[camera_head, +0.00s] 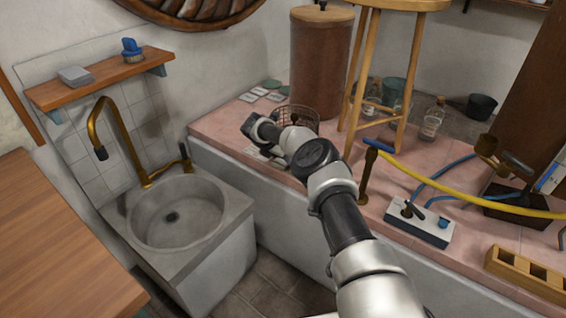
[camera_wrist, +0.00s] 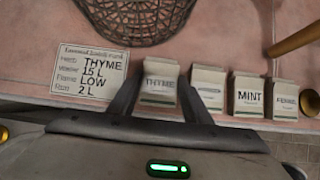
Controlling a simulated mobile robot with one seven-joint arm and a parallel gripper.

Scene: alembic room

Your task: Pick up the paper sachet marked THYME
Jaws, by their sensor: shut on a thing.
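The paper sachet marked THYME (camera_wrist: 159,84) is a small pale packet with a green band near its bottom. In the wrist view it stands between the two dark fingers of my gripper (camera_wrist: 158,98), which is shut on it. It appears upright at the front edge of the pink tiled ledge; I cannot tell whether it still touches the tiles. In the head view my gripper (camera_head: 256,128) is over the ledge near the wire basket, and the arm hides much of that spot.
To its right stand a sachet with unreadable lettering (camera_wrist: 208,90), a MINT sachet (camera_wrist: 248,96) and another sachet (camera_wrist: 284,101). A printed card (camera_wrist: 90,72) lies at left. A wire basket (camera_wrist: 135,18) is behind. A wooden stool (camera_head: 362,78) stands on the ledge.

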